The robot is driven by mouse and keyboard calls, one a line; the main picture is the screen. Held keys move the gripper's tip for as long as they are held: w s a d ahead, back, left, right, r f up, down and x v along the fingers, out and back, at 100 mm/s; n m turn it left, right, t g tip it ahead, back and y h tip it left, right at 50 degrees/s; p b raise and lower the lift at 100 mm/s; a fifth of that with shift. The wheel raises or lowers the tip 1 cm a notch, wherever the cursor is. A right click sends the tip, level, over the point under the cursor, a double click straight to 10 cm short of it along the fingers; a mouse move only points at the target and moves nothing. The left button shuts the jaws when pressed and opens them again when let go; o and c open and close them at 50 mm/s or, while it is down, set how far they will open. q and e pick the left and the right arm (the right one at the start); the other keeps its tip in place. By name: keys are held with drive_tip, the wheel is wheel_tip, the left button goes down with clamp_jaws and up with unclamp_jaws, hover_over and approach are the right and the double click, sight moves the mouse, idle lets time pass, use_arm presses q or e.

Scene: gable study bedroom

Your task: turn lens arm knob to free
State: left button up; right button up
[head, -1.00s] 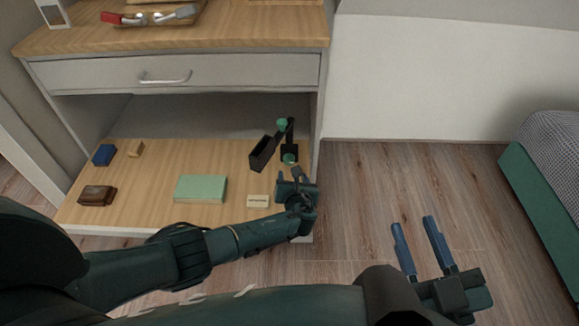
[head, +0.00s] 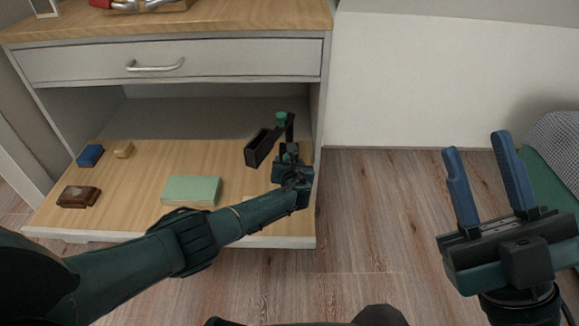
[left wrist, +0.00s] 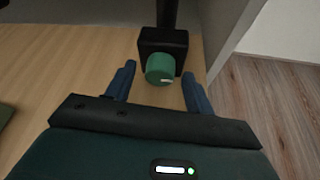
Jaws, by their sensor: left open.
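The lens arm (head: 259,148) is a black jointed stand on the right part of the wooden shelf, with a green knob (head: 281,117) at its top joint. In the left wrist view a second green knob (left wrist: 159,69) with a pale mark sits on the front of the black base block (left wrist: 165,41). My right gripper (head: 475,142) is open and empty above the floor.
The cabinet side panel (left wrist: 228,35) stands close right of the base. A drawer (head: 200,66) is above.

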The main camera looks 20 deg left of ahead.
use_arm(q)
drive_tip(key=c, duration=1)
drive_tip(key=shift+o, duration=0.2)
drive_tip(key=shift+a+r+n+h+p, duration=0.1)
drive_tip(key=shift+n+h+p, duration=0.2)
drive_tip(key=shift+n+h, duration=0.1)
drive_tip(key=shift+n, duration=0.3)
drive_tip(key=shift+n+h, duration=0.3)
drive_tip(key=o, duration=1)
drive_tip(key=shift+c, duration=0.2)
use_arm(e)
drive_tip(key=shift+w+f+m+h, duration=0.15)
drive_tip(key=shift+f+m+h, duration=0.25)
drive_tip(key=shift+m+h, duration=0.2)
drive_tip(key=shift+r, duration=0.1)
